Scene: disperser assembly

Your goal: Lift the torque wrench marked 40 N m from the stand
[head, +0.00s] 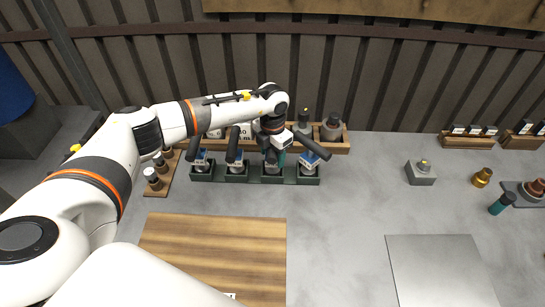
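A dark green stand (255,180) stands on the grey bench left of centre. Several tools with black handles and blue-and-white tags stand in it, among them a left one (200,163), a second one (235,160) and a right one (313,147). The tags are too small to read, so I cannot tell which wrench is marked 40 N m. My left gripper (273,153) points down over the third place of the stand. The tool there is mostly hidden by the gripper, and its finger opening is unclear. My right gripper is not in view.
A wooden rack (338,147) with grey and dark parts stands just behind the stand. A striped wooden board (215,245) lies in front. A grey block (420,174), a brass part (482,177) and a metal plate (440,270) are to the right. The bench between is clear.

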